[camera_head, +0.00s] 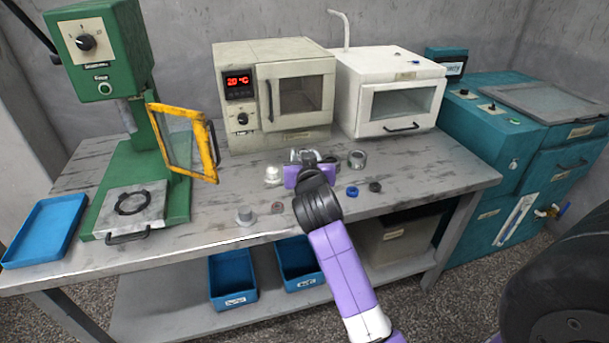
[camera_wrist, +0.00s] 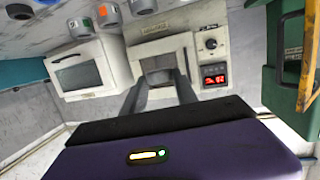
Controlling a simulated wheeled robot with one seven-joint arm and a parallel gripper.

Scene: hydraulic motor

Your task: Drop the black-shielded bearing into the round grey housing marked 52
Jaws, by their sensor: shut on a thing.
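My gripper (camera_head: 308,158) is over the middle of the bench in front of the oven, with its fingers (camera_wrist: 158,85) pointing toward the oven front in the wrist view. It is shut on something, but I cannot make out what. A round grey housing (camera_head: 357,158) stands to the right of the gripper; several grey round parts (camera_wrist: 80,28) show at the top edge of the wrist view. I cannot read which is marked 52. A small dark ring (camera_head: 375,187) lies on the bench at right; I cannot tell whether it is the black-shielded bearing.
A blue ring (camera_head: 351,191), a pale domed part (camera_head: 273,175), a grey flanged part (camera_head: 244,216) and a small reddish-centred ring (camera_head: 277,207) lie near my arm. The oven (camera_head: 240,130) and white cabinet (camera_head: 400,75) stand behind. The green press (camera_head: 105,88) with its yellow-framed guard is left.

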